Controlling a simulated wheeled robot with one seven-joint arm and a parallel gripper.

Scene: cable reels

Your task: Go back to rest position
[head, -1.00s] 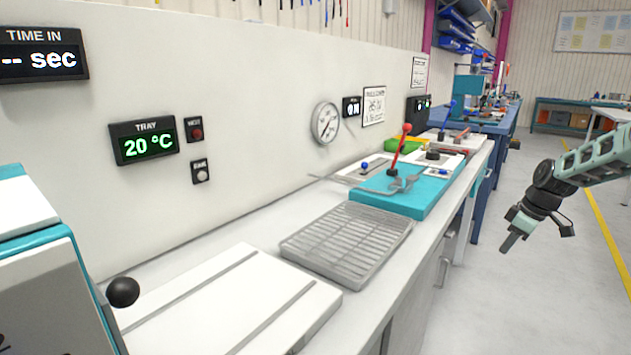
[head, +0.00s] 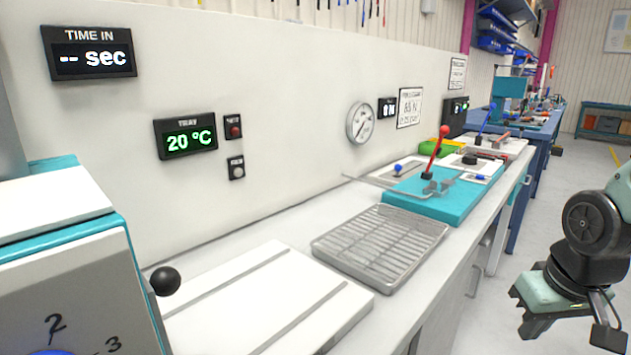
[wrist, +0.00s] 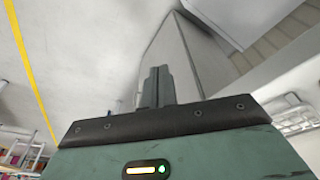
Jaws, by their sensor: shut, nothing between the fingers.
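My gripper (head: 535,327) is at the lower right of the head view, over the aisle floor and to the right of the bench. It hangs from my green and black wrist, clear of the bench. In the wrist view its two dark fingers (wrist: 157,86) stand together, shut, with nothing between them. The grey cabinet side of the bench shows behind them. No object is held.
The white bench carries a grey slotted tray (head: 380,245), a white grooved board (head: 265,300) and a teal fixture (head: 450,200) with a red-knobbed lever. A machine with a black ball knob (head: 165,281) stands at left. The floor (head: 575,195) at right is open.

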